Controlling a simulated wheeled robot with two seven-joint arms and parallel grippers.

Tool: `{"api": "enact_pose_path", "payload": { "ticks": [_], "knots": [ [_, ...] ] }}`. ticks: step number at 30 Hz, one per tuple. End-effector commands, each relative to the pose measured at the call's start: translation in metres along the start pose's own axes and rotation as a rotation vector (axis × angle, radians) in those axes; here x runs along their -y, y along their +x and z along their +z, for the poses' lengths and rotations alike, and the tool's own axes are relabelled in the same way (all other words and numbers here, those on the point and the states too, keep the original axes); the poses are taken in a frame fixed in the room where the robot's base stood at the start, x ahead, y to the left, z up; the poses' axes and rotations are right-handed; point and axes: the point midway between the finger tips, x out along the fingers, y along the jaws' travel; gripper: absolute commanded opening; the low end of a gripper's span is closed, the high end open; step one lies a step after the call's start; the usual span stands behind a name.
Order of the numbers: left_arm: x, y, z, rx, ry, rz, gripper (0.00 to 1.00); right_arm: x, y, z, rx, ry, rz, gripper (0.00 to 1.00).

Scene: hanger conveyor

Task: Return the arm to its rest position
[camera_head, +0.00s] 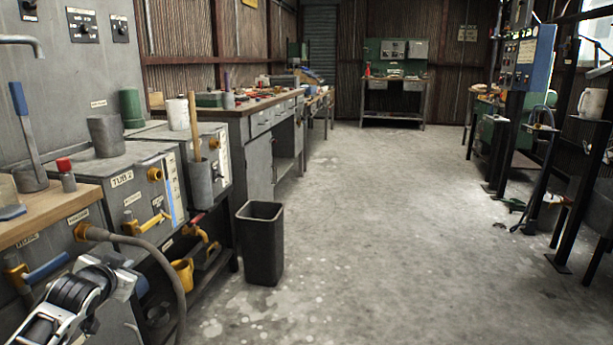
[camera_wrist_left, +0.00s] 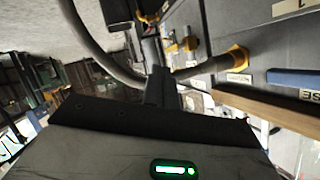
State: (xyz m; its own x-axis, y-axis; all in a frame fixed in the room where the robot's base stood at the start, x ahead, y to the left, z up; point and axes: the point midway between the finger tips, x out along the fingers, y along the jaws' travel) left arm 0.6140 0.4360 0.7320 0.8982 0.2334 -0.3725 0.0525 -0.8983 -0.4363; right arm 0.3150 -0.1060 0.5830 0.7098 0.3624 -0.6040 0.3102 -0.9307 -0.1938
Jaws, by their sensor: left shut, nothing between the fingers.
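My left arm comes in at the lower left of the head view, bent beside the grey machine bench. Its gripper (camera_head: 116,264) is beside the bench front, near a grey hose (camera_head: 165,255). In the left wrist view the dark gripper (camera_wrist_left: 160,84) points away from the camera, with its fingers together and nothing between them. The hose shows beyond it there, curving past the fingers; I cannot tell whether it touches them. My right arm and gripper are not in view.
Grey tank machines (camera_head: 125,190) with yellow fittings and a wooden worktop (camera_head: 50,212) stand close to the left arm. A black bin (camera_head: 262,250) stands on the floor right of them. The concrete floor (camera_head: 400,220) is open in the middle. A blue control panel (camera_head: 528,60) stands at right.

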Motion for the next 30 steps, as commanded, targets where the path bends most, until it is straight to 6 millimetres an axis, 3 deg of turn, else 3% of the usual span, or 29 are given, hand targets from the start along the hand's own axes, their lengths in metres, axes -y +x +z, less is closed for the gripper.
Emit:
{"api": "enact_pose_path", "payload": {
  "ticks": [1,5,7,12,15,21,27,28,30],
  "knots": [
    [-0.029,-0.005,0.013,0.010,0.002,0.045,0.00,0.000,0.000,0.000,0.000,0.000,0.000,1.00],
    [-0.102,-0.029,0.047,0.030,-0.002,0.165,0.00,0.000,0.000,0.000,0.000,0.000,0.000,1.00],
    [-0.145,-0.050,0.067,0.045,-0.015,0.239,0.00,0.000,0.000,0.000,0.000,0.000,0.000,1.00],
    [-0.240,-0.120,0.106,0.081,-0.083,0.414,0.00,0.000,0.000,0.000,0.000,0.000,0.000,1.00],
    [-0.276,-0.160,0.119,0.102,-0.132,0.489,0.00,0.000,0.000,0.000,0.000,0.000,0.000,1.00],
    [-0.322,-0.230,0.131,0.139,-0.235,0.593,0.00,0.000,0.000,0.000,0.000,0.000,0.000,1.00],
    [-0.346,-0.291,0.130,0.177,-0.349,0.660,0.00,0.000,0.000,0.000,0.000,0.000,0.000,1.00],
    [-0.349,-0.297,0.131,0.179,-0.364,0.666,0.00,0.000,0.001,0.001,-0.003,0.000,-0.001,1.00],
    [-0.353,-0.287,0.130,0.115,-0.375,0.670,0.00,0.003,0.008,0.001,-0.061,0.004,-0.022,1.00]
  ]
}}
